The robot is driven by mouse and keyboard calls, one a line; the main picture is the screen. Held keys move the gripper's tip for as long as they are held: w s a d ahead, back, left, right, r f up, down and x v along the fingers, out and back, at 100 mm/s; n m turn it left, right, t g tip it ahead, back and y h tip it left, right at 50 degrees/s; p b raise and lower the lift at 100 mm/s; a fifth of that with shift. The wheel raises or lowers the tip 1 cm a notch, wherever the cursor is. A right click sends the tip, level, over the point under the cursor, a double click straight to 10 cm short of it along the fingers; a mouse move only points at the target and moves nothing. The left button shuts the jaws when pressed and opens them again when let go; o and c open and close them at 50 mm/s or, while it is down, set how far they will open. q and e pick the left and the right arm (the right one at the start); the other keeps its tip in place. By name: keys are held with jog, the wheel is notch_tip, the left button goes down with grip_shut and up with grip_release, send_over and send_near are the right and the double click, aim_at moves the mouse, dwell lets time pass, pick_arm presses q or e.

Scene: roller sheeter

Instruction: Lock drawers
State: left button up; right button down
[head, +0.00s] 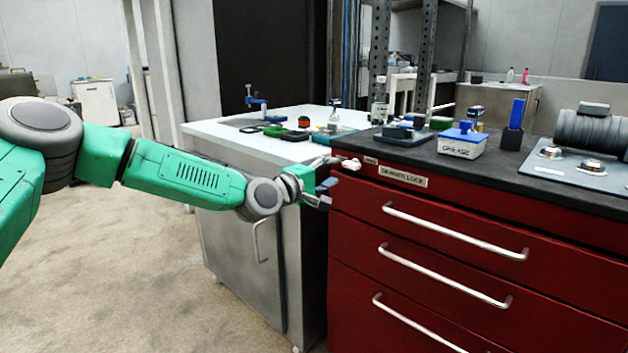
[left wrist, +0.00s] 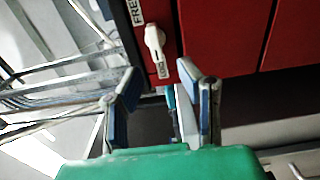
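The red drawer cabinet (head: 450,240) stands at the right of the head view, with three drawer handles showing. A label reading DRAWER LOCK (head: 403,176) is on its top front strip. A white lock lever (head: 347,163) sits at the strip's left end. In the left wrist view the lever (left wrist: 155,42) lies between a FREE label (left wrist: 136,12) and a second label (left wrist: 163,70), its narrow end toward the second. My left gripper (head: 322,190) is at the cabinet's left corner, just below the lever. Its fingers (left wrist: 160,84) are apart and empty, short of the lever.
A white-topped grey cabinet (head: 245,142) with small tools stands close behind my left gripper. The dark countertop (head: 400,150) holds a grease box (head: 461,145), a blue-topped block (head: 513,125) and a roller machine (head: 590,150). The floor (head: 130,270) at left is clear.

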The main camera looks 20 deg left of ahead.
pick_arm(q)
jog(key=v, duration=0.7)
jog(key=shift+w+a, duration=0.1)
jog(key=s+d+f+m+g+p, duration=0.35)
jog(key=s+d+f+g, duration=0.2)
jog(key=s+f, duration=0.45)
jog(key=s+d+f+m+g+p, duration=0.2)
jog(key=s+d+f+m+g, duration=0.3)
jog(key=s+f, duration=0.55)
jog(key=s+a+f+m+g+y+p, duration=0.2)
jog(key=s+a, duration=0.1)
jog(key=s, duration=0.5)
jog(key=s+a+f+m+g+y+p, duration=0.2)
jog(key=s+a+f, duration=0.1)
jog(key=s, duration=0.6)
jog(key=s+a+f+m+g+y+p, duration=0.2)
jog(key=s+a, duration=0.2)
jog(key=s, duration=0.4)
jog(key=shift+s+f, duration=0.15)
jog(key=shift+s, duration=0.05)
